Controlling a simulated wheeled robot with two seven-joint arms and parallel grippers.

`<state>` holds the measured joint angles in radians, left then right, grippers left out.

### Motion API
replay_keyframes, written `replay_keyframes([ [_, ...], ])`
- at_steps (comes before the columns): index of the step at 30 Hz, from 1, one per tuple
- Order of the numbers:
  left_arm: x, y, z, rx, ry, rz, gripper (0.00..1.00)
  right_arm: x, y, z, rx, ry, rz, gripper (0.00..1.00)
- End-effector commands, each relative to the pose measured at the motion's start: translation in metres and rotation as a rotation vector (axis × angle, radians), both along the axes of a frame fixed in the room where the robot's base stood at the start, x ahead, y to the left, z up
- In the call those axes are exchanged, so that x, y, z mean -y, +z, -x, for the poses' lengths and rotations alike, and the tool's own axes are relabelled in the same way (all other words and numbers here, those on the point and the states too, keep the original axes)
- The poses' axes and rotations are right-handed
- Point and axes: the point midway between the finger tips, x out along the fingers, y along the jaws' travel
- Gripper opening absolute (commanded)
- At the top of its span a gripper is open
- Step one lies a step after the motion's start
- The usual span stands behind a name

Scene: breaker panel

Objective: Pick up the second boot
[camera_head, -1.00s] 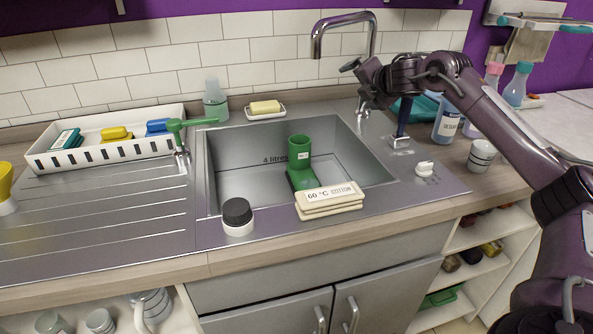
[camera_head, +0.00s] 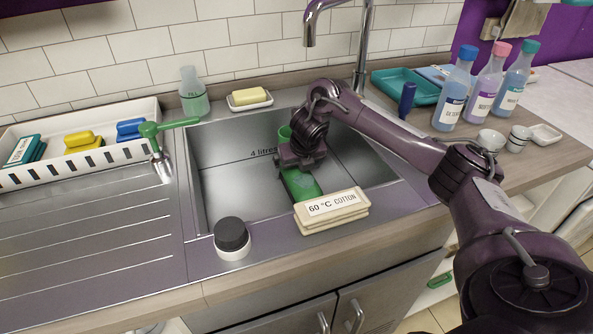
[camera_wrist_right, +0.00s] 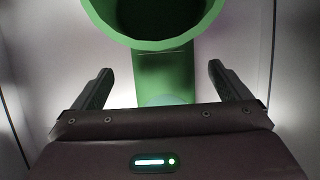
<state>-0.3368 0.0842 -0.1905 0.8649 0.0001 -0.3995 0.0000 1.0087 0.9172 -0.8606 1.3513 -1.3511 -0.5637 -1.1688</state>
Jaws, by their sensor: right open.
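The green boot (camera_head: 302,186) stands in the sink, its foot pointing to the front edge. My right gripper (camera_head: 298,160) is down in the sink at the boot's shaft and hides much of it. In the right wrist view the boot's round open top (camera_wrist_right: 160,45) is at the upper middle, with the shaft below it. The open fingers of the gripper (camera_wrist_right: 159,72) are at either side of the shaft, with gaps showing on both sides. My left gripper is not in view.
Bottles (camera_head: 455,95) stand at right.

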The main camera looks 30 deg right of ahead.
Motion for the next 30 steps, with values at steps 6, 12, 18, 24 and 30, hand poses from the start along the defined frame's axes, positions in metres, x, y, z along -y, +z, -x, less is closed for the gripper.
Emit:
replay_keyframes([
  [6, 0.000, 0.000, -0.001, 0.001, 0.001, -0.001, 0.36, 0.005, -0.033, -0.008, -0.003, -0.001, -0.002, 0.96],
  [12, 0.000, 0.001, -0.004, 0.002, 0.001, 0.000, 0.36, 0.007, -0.043, -0.013, 0.000, -0.001, 0.000, 0.96],
  [18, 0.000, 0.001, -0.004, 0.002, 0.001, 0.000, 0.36, 0.007, -0.043, -0.013, 0.001, -0.001, 0.000, 0.92],
  [24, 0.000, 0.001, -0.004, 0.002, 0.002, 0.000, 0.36, 0.007, -0.042, -0.013, 0.001, -0.002, -0.001, 0.66],
  [30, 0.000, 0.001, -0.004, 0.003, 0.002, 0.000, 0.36, 0.007, -0.042, -0.013, 0.001, -0.001, -0.001, 0.40],
])
